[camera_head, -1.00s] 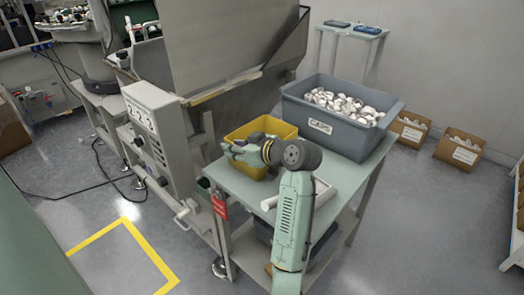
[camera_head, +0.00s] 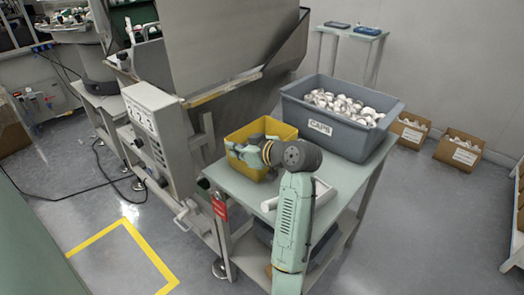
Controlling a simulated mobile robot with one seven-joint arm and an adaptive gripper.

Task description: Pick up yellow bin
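The yellow bin (camera_head: 282,129) stands on the light green table (camera_head: 238,189), against the grey machine on its left. It looks open at the top; my arm covers part of its front and inside. My gripper (camera_head: 234,148) is at the bin's near left rim, with its wrist over the bin's front. The fingertips are small and partly hidden, so I cannot tell whether they are open or closed on the rim.
A large grey bin of white caps (camera_head: 372,133) stands right behind the yellow bin. A white bar-like part (camera_head: 322,194) lies on the table at right. The machine's hopper (camera_head: 215,60) rises at left. Cardboard boxes (camera_head: 459,148) sit on the floor at right.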

